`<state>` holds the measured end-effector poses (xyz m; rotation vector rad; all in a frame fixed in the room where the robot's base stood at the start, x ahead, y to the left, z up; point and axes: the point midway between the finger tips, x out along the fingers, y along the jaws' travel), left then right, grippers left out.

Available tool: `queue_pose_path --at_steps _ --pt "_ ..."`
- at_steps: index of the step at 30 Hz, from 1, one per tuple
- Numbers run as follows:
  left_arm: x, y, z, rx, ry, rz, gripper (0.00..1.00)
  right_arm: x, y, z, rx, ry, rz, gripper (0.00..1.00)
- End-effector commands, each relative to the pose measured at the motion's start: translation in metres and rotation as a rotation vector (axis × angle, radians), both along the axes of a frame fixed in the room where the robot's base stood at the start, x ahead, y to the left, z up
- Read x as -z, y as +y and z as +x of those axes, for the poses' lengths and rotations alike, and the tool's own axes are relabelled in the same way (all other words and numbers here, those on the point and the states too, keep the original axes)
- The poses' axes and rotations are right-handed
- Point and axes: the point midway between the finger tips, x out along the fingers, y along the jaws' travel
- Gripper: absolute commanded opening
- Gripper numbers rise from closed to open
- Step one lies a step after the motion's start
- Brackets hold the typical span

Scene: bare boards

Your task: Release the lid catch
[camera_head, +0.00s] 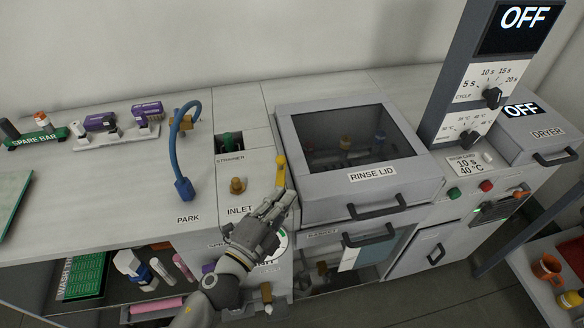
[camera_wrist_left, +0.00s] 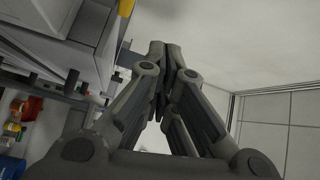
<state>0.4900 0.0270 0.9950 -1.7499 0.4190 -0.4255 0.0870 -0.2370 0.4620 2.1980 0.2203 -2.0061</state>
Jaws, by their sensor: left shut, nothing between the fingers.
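The rinse lid (camera_head: 352,175) is a grey cover with a dark window, and it is down. A yellow catch lever (camera_head: 281,171) stands upright at the lid's left edge. A yellow piece, likely the same lever, shows at the top edge of the left wrist view (camera_wrist_left: 126,8). My left gripper (camera_head: 284,199) is shut and empty, just below the lever in the head view. I cannot tell whether it touches the lever. In the left wrist view the closed fingers (camera_wrist_left: 163,52) meet near the machine's edge. My right gripper is not in view.
A blue hose (camera_head: 173,145) arches at the park spot, left of the brass inlet (camera_head: 237,186). The lid handle (camera_head: 377,207) juts out at the front, above the basket handle (camera_head: 368,236). A control tower (camera_head: 464,95) stands right of the lid. The counter at left is partly clear.

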Motion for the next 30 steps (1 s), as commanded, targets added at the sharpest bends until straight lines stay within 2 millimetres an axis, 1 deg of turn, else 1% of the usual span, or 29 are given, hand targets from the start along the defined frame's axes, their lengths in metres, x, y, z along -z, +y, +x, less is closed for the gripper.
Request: queue_pose_path --at_steps 1,4,8,12,19,20,21,24,30 --pt "0.001 -0.005 -0.001 0.021 -0.01 0.015 0.0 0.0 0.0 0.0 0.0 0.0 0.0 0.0" --pt "0.0 -0.011 0.002 0.036 -0.02 0.025 0.0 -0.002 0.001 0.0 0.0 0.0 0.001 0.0" --pt "-0.003 -0.02 0.017 0.035 -0.018 0.022 0.0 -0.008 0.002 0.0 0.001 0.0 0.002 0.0" --pt "-0.006 -0.036 0.042 0.034 -0.019 0.02 0.0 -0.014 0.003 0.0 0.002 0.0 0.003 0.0" --pt "-0.007 -0.06 0.083 0.033 -0.018 0.021 0.0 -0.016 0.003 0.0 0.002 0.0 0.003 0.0" --pt "-0.006 -0.061 0.087 0.032 -0.016 0.021 0.0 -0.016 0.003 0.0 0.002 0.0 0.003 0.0" --pt "-0.002 -0.049 0.086 0.029 -0.015 0.023 0.0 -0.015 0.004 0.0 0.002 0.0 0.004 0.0" --pt "0.001 -0.036 0.088 0.031 -0.015 0.022 0.0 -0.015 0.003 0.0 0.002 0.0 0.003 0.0" --pt "0.003 -0.023 0.091 0.033 -0.016 0.021 0.0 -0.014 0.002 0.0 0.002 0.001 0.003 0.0"
